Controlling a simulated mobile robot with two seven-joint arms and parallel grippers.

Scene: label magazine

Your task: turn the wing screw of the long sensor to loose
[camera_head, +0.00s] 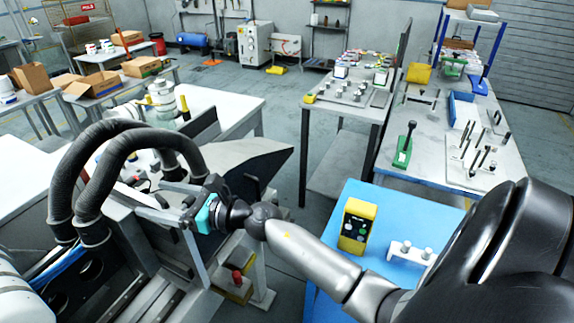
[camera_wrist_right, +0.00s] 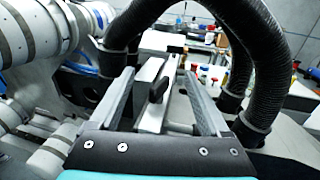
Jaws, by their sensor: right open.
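My right gripper (camera_head: 168,200) reaches in from the right to the machine's rail. Its teal body shows, and its fingers point left; they are small in the head view. In the right wrist view the gripper (camera_wrist_right: 158,76) is open, with one grey finger on each side. A dark wing screw (camera_wrist_right: 157,90) stands between the fingers, with visible gaps on both sides. A pale bar-like part (camera_wrist_right: 150,70), seemingly the long sensor, lies by the screw. The screw cannot be made out in the head view. My left gripper is not in view.
Two thick black hoses (camera_head: 95,180) arch close beside the right gripper. A dark angled plate (camera_head: 245,163) lies behind it. A blue table (camera_head: 390,200) holds a yellow control box (camera_head: 357,226) and a white holder (camera_head: 411,252). Floor shows between the tables.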

